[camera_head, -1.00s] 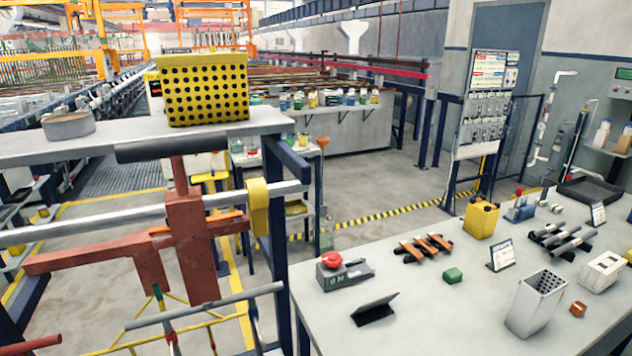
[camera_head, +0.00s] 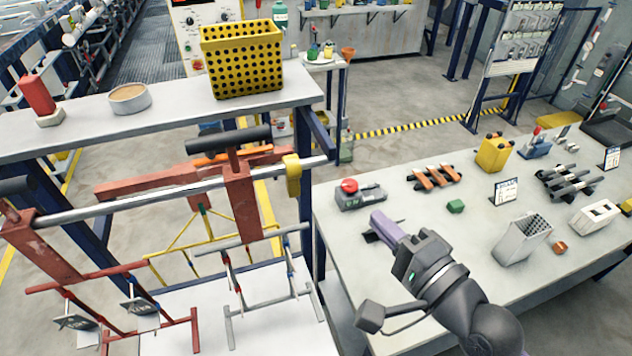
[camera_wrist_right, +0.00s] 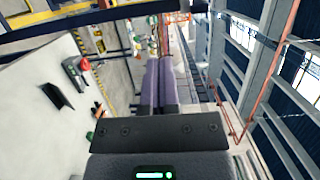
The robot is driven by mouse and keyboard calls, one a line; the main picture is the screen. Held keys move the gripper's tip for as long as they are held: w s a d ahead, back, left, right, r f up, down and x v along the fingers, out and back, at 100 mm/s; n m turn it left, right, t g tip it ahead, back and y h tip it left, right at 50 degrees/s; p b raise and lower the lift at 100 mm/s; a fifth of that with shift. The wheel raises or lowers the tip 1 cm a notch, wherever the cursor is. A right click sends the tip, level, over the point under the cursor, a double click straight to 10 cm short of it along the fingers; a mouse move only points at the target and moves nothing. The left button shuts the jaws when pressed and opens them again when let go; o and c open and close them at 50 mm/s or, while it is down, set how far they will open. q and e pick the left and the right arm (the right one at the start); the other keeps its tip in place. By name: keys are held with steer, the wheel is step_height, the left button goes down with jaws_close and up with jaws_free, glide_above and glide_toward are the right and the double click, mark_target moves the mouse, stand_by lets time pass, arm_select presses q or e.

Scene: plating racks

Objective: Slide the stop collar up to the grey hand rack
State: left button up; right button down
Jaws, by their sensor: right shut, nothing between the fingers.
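The yellow stop collar (camera_head: 292,175) sits around the pale round rail near its right end. The grey hand rack (camera_head: 238,240) hangs from the rail to the collar's left by a red-brown hook (camera_head: 240,205) with a dark handle on top. A short bare stretch of rail shows between hook and collar. My right gripper (camera_head: 380,222), with purple fingers, is shut and empty, to the right of and lower in the picture than the collar, over the right table's near left part. Its closed fingers show in the right wrist view (camera_wrist_right: 159,75). My left gripper is out of view.
A red rack (camera_head: 110,275) hangs further left on the rail. A shelf behind holds a yellow perforated basket (camera_head: 240,65) and a round dish (camera_head: 129,98).

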mark_target(290, 196)
arm_select(q)
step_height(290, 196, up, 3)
steer(key=p, duration=0.3)
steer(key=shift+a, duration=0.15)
arm_select(e)
steer(key=w+a, duration=0.6)
steer(key=a, duration=0.3)
steer(key=shift+w, duration=0.4)
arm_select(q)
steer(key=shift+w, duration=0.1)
arm_select(e)
steer(key=shift+f, duration=0.1)
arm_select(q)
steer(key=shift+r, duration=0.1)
arm_select(e)
steer(key=a, duration=0.1)
steer(key=s+a+p, duration=0.1)
steer(key=a, duration=0.1)
steer(key=shift+a, duration=0.2)
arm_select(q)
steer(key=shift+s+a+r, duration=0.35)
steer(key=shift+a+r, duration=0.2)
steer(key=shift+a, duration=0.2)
